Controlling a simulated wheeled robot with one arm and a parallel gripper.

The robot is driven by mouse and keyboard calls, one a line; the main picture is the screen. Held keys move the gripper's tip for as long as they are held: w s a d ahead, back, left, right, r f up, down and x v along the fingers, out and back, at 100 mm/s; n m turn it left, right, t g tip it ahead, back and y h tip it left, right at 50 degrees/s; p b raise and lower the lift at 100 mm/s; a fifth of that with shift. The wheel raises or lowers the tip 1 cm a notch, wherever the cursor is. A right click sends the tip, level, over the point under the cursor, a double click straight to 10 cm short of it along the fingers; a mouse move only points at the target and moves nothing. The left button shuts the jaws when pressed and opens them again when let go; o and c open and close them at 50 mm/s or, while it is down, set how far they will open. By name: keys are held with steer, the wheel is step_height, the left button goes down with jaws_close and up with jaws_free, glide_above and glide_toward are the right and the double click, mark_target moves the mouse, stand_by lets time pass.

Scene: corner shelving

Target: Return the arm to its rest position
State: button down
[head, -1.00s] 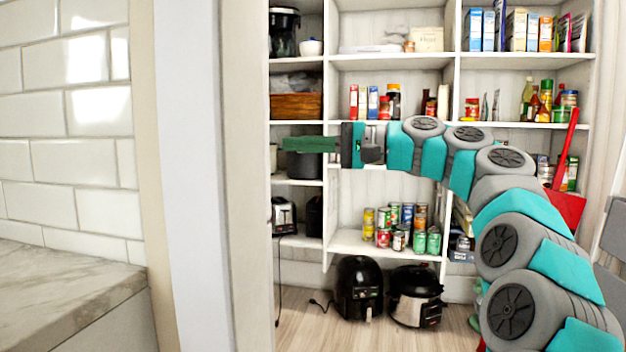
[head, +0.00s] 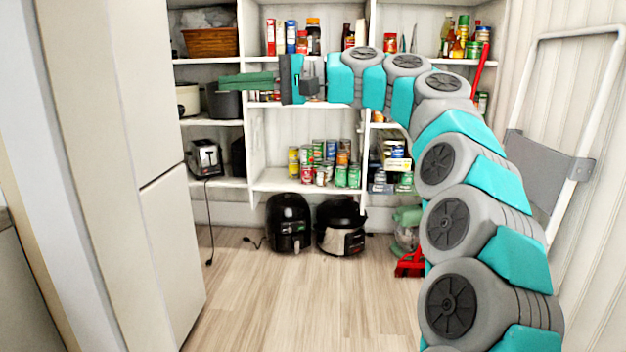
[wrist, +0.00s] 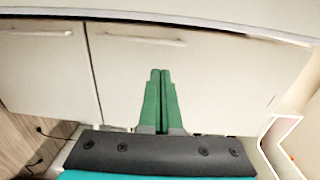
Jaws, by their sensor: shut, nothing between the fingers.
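My gripper (head: 246,81) has long green fingers and points left in the head view, at the end of my raised, curved teal and grey arm. It appears in front of the shelving, overlapping a dark pot on the left shelf in the picture. In the wrist view the two green fingers (wrist: 160,95) lie side by side, closed together with nothing between them. White cabinet doors with handles (wrist: 140,40) fill the view beyond the fingertips.
White shelves (head: 290,186) hold cans and bottles. A black air fryer (head: 288,222) and a cooker (head: 341,228) stand on the wooden floor (head: 290,300). A folded ladder (head: 545,165) leans at right. A tall white panel (head: 120,150) stands at left. Front floor looks clear.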

steer(key=s+d+f+h, duration=0.2)
steer(key=s+f+h, duration=0.2)
steer(key=s+f, duration=0.6)
steer(key=s+d+f+h, duration=0.3)
steer(key=s+f+h, duration=0.25)
steer(key=f, duration=0.85)
steer(key=s+d+f+g+h, duration=0.3)
steer(key=s+d+f+h, duration=0.5)
steer(key=s+d+f, duration=1.5)
steer(key=shift+s+d+n, duration=0.2)
steer(key=shift+s+n, duration=0.15)
steer(key=shift+n, duration=0.05)
